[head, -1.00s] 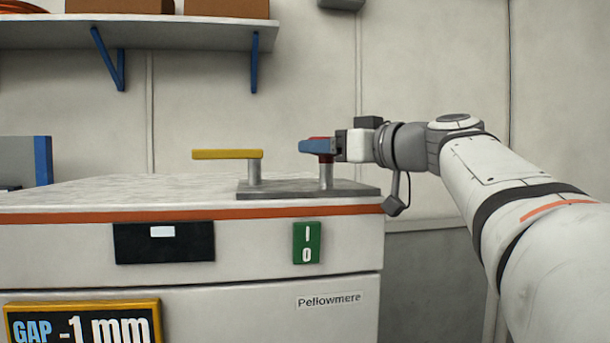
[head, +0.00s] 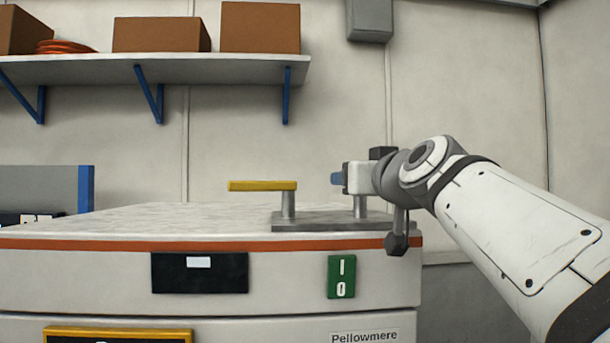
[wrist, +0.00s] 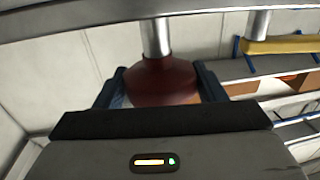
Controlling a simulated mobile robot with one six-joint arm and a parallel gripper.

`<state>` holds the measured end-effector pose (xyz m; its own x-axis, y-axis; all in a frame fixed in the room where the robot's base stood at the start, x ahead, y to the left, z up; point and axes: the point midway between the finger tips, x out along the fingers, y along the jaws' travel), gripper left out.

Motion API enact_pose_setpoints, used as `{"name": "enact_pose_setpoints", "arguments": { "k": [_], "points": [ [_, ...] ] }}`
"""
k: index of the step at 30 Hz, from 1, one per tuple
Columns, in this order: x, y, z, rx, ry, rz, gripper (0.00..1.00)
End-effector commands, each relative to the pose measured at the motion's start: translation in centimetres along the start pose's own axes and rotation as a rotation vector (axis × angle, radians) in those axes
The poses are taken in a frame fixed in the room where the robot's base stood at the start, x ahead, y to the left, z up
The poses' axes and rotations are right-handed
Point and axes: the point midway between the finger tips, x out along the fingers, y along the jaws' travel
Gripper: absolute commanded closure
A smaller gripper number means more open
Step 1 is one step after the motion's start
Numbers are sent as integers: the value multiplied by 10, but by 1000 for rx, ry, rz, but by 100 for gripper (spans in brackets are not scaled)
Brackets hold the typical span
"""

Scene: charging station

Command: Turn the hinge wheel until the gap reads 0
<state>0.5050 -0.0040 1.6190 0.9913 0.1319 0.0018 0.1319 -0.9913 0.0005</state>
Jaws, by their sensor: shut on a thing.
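A red round wheel (wrist: 165,82) on a silver post sits between the blue fingers of my gripper (wrist: 160,90) in the wrist view. My gripper is shut on it. No label shows which wheel it is. In the head view my gripper (head: 338,179) is over the right post (head: 360,207) of a grey plate (head: 330,222), and the red wheel is hidden there. A yellow bar handle (head: 262,186) tops the left post; it also shows in the wrist view (wrist: 280,45). The yellow-framed gap display (head: 118,333) is cut off by the bottom edge, so its reading is out of view.
The plate lies on a white cabinet (head: 130,280) with an orange stripe. Its front carries a black panel (head: 200,273) and a green I/O switch (head: 341,277). A shelf (head: 150,68) with boxes hangs behind. A grey box (head: 370,20) is on the wall.

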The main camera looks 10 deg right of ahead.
Motion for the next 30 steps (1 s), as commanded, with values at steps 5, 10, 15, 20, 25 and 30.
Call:
{"name": "enact_pose_setpoints", "arguments": {
  "k": [5,10,15,20,25,30],
  "points": [
    [0,0,0,0,0,7,59],
    [0,0,0,0,-1,8,59],
    [0,0,0,0,-1,8,35],
    [0,0,0,0,-1,8,22],
    [0,0,0,0,-1,8,14],
    [-1,0,0,0,0,8,14]
  ]
}}
